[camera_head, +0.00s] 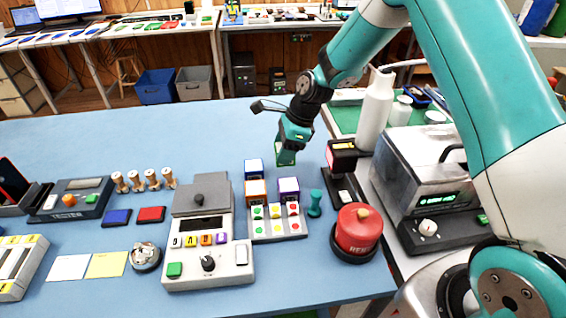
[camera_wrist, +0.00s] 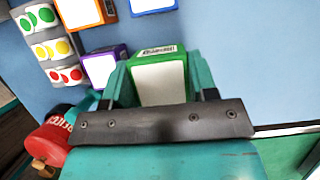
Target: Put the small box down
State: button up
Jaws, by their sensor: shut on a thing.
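My gripper (camera_head: 287,147) is shut on a small green box with a white top (camera_wrist: 160,82), which sits between the two fingers in the wrist view. In the head view the green box (camera_head: 285,157) shows just below the fingers, over the blue table (camera_head: 335,110), behind and to the right of the other small boxes. I cannot tell whether its underside touches the table. A blue box (camera_head: 254,169), an orange box (camera_head: 256,192) and a purple box (camera_head: 289,189) stand close by. The purple box (camera_wrist: 103,68) is just left of my gripper in the wrist view.
A grey rack with coloured dots (camera_head: 279,229) lies in front of the boxes. A teal stamp-like piece (camera_head: 314,204), a red round button (camera_head: 358,230) and a black device (camera_head: 342,160) stand to the right. The table behind the boxes is clear.

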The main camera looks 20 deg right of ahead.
jog(key=shift+f, duration=2.45)
jog(key=shift+f, duration=0.1)
jog(key=o, duration=0.9)
